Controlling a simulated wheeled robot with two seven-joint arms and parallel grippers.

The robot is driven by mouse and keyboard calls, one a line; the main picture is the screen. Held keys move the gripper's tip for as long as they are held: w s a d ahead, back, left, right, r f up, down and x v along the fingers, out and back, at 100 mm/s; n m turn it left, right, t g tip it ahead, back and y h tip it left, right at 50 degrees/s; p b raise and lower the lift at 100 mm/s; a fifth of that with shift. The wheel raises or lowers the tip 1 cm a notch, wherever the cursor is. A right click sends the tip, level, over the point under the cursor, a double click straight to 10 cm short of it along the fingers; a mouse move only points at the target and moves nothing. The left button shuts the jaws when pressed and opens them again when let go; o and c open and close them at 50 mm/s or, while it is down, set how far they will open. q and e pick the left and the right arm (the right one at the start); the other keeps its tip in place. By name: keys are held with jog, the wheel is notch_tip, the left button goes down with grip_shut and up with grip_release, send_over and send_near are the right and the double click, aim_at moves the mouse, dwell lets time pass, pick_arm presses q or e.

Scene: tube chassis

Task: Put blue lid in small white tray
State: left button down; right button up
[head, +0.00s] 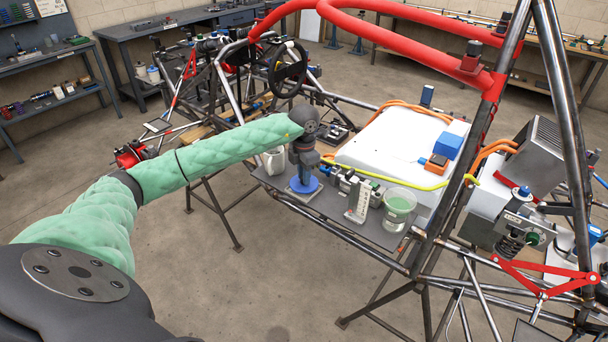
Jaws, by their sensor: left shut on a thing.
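My left arm comes in from the left, and my left gripper (304,176) points down over the left end of the grey shelf on the tube chassis. It is shut on the round blue lid (303,187), which shows as a blue disc under the fingertips. I cannot tell whether the lid touches the shelf. A small white holder (357,204) stands on the shelf to the right of the lid. I cannot tell whether it is the small white tray. No other small white tray shows clearly. My right gripper is out of view.
A clear tub (398,208) with something green inside stands at the shelf's right. A white container (273,161) is behind my gripper. Small metal parts (352,185) crowd the shelf's middle. A large white box (398,150) with a blue block (447,146) is behind. Red and grey tubes surround the shelf.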

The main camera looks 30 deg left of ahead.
pick_arm(q)
jog(key=shift+f+b, duration=0.45)
jog(key=shift+f, duration=0.15)
jog(key=c, duration=1.6)
grip_release()
jog(key=shift+r, duration=0.1)
notch_tip(320, 180, up, 11)
jog(key=p, duration=0.3)
